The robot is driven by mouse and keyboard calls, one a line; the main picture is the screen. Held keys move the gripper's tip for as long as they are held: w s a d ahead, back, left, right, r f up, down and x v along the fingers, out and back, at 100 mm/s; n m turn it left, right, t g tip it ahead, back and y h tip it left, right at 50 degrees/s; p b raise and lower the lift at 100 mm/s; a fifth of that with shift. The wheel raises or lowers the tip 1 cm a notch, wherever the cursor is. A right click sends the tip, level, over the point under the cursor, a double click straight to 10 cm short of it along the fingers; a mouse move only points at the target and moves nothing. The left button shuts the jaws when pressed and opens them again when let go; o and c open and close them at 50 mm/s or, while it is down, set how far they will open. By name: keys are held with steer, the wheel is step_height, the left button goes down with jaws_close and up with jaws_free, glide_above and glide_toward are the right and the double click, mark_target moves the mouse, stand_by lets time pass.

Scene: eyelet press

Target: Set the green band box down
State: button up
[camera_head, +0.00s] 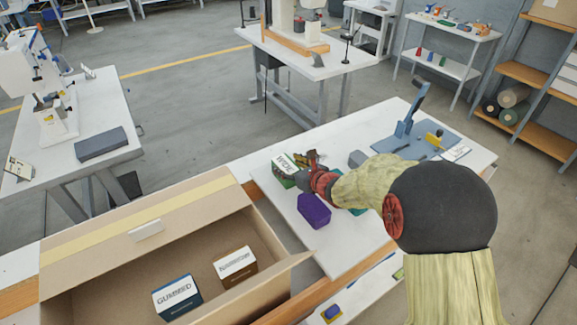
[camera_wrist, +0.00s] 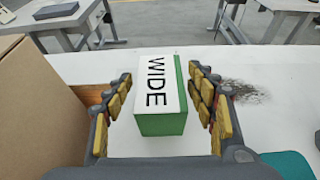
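The green band box (camera_head: 284,177), with a white top lettered WIDE, stands upright on the white worktable (camera_head: 345,257) near the open carton. My gripper (camera_head: 306,162) is at its right side in the head view. In the wrist view the green band box (camera_wrist: 160,122) is between the two spread fingers of my gripper (camera_wrist: 160,100). A strip of white table shows between the box and each finger, so the gripper looks open and not clamped on it. The box's underside is hidden.
A cardboard carton (camera_head: 215,196) at the left holds a blue GUMMED box (camera_head: 177,298) and a brown box (camera_head: 237,268). A purple box (camera_head: 314,211) is close in front of my gripper.

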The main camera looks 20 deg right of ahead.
steer(key=shift+o, duration=0.4)
steer(key=shift+r+p, duration=0.3)
steer(key=p+v, duration=0.3)
steer(key=v, duration=0.8)
steer(key=shift+s+d, duration=0.1)
steer(key=shift+s, duration=0.3)
